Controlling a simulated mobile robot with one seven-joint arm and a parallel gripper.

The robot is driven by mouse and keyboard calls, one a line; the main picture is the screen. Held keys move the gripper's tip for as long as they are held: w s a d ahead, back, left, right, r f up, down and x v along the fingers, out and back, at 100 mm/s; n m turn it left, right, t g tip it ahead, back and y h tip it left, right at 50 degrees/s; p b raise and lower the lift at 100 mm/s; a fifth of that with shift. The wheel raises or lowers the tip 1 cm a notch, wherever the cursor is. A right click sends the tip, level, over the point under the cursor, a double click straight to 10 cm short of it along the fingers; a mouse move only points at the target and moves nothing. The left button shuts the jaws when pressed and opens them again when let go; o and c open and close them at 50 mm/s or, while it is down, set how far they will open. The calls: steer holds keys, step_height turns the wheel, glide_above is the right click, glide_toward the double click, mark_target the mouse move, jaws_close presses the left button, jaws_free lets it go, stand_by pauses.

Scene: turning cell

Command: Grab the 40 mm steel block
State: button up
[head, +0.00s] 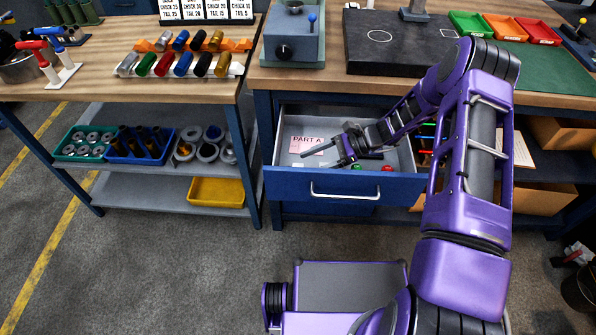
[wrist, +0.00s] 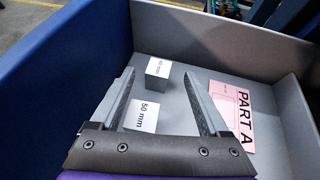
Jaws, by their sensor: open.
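In the wrist view, a small grey block (wrist: 158,72) with a white top label stands on the drawer floor, just beyond and between my fingertips. Its label is small and turned, and seems to read 40 mm. A nearer block labelled 50 mm (wrist: 142,115) lies between my fingers, closer to the palm. My gripper (wrist: 157,77) is open, its two fingers apart and pointing into the drawer. In the head view my gripper (head: 313,158) is inside the open drawer (head: 345,187). I cannot make out the 40 mm block there.
A pink PART A card (wrist: 232,112) lies on the drawer floor to the right. The drawer walls rise close around my gripper. Small green (head: 356,167) and red (head: 387,168) items show near the drawer front. The workbench top (head: 320,82) overhangs behind the drawer.

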steer(key=x, duration=0.2)
steer(key=shift+s+a+f, duration=0.1)
steer(key=shift+a+f, duration=0.05)
steer(key=shift+a, duration=0.2)
steer(key=shift+c, duration=0.3)
jaws_close()
